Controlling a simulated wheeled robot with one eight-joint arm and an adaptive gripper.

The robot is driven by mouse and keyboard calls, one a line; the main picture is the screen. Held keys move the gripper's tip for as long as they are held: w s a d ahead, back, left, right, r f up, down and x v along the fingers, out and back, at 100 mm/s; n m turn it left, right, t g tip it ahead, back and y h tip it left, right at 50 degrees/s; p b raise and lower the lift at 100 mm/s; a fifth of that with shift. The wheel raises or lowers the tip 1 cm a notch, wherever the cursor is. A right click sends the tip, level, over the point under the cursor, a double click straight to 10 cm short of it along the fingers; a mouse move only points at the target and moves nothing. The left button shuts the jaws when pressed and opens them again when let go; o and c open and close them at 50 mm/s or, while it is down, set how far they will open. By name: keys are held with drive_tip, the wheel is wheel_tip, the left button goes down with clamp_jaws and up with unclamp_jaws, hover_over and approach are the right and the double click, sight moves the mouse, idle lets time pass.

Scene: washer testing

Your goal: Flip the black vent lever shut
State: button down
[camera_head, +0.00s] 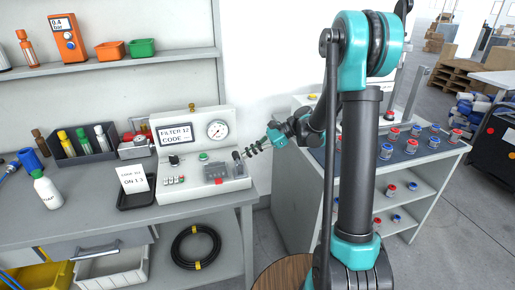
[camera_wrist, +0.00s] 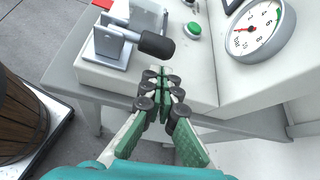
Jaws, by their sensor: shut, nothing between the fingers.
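The vent lever's black grip (camera_wrist: 155,44) sits on a grey rod that sticks out from a metal bracket (camera_wrist: 113,46) on the white test panel. In the head view the black lever (camera_head: 237,157) is at the panel's right end, beside my gripper (camera_head: 247,153). In the wrist view my gripper (camera_wrist: 164,78) is shut and empty, its green fingers together. The fingertips are just below the black grip in the picture; a small gap seems to show, but I cannot tell contact for sure.
A pressure gauge (camera_head: 217,130) and a green button (camera_head: 203,156) are on the white panel (camera_head: 175,192). A grey-red fixture (camera_head: 214,173) stands left of the lever. A black tray with a card (camera_head: 133,179) lies further left. A cart with red and blue parts (camera_head: 411,147) is on the right.

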drive_tip(key=shift+x, duration=1.3)
drive_tip(key=shift+w+r+n+t, duration=0.1)
drive_tip(key=shift+r+n+t, duration=0.3)
drive_tip(key=shift+r+n+t+y, duration=0.6)
drive_tip(key=shift+r+n+t, duration=0.2)
drive_tip(key=shift+r+n, duration=0.15)
drive_tip(key=shift+s+d+r+n+t+y, duration=0.1)
drive_tip(key=shift+s+r+n+t+y, duration=0.1)
drive_tip(key=shift+r+n+t, duration=0.2)
drive_tip(key=shift+s+r+n+t+y, duration=0.1)
drive_tip(key=shift+r+n+t+y, duration=0.1)
drive_tip(key=shift+r+n+t, duration=0.2)
drive_tip(key=shift+s+d+r+n+t+y, duration=0.1)
drive_tip(key=shift+s+r+n+t+y, duration=0.2)
drive_tip(key=shift+n, duration=0.2)
drive_tip(key=shift+s+r+n+t+y, duration=0.1)
drive_tip(key=shift+r+n+t+y, duration=0.1)
drive_tip(key=shift+r+n+y, duration=0.2)
drive_tip(key=shift+s+r+n, duration=0.1)
drive_tip(key=shift+r+n, duration=0.05)
drive_tip(key=shift+n, duration=0.1)
drive_tip(key=shift+s+d+r, duration=0.25)
drive_tip(key=shift+s+r, duration=0.45)
drive_tip(key=shift+s, duration=0.2)
drive_tip(key=shift+d, duration=0.1)
